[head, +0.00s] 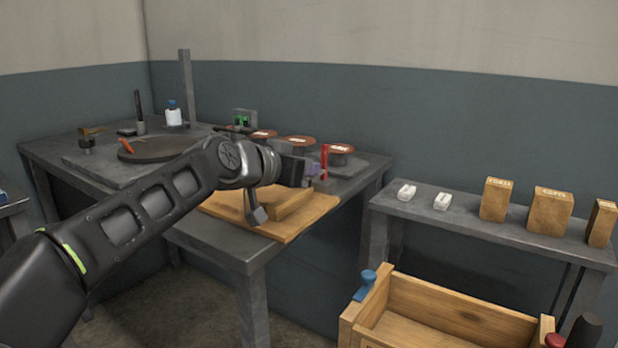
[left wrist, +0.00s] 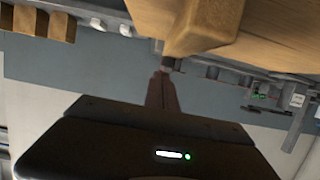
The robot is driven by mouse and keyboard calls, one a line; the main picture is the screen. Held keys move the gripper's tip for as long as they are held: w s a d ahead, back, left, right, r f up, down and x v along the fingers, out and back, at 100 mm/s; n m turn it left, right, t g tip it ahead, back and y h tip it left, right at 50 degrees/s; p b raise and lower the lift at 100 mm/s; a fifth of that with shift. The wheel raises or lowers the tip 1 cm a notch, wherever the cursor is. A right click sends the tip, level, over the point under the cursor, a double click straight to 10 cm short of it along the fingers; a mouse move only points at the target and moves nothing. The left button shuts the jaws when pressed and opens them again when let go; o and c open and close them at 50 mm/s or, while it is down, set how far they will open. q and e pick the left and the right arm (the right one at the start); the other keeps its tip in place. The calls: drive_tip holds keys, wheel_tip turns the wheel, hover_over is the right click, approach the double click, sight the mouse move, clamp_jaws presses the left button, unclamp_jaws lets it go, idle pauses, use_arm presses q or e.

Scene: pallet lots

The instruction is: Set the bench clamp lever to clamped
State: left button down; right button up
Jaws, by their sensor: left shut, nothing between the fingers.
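A thin red upright part (head: 324,160), which looks like the bench clamp lever, stands at the right end of the workbench (head: 255,262). A small purple part (head: 316,170) shows at its foot. My left gripper (head: 308,171) is just left of it in the head view; contact cannot be told. Its fingers also show in the left wrist view (left wrist: 164,88), closed together and empty, pointing toward a wooden block (left wrist: 195,25). The lever cannot be made out in the left wrist view. My right gripper is out of view.
A wooden block lies on a wooden board (head: 285,232) below my left wrist. Several brown-topped round items (head: 299,140) stand behind. A side shelf (head: 462,222) holds cardboard boxes (head: 550,209) and white pieces. An open wooden crate (head: 455,291) is at the lower right.

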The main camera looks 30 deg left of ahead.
use_arm(q)
drive_tip(key=shift+f, duration=0.55)
drive_tip(key=shift+r, duration=0.1)
drive_tip(key=r+p, duration=0.4)
drive_tip(key=r, duration=0.1)
drive_tip(key=shift+s+r, duration=0.2)
drive_tip(key=v, duration=0.9)
drive_tip(key=shift+s+f+p, duration=0.3)
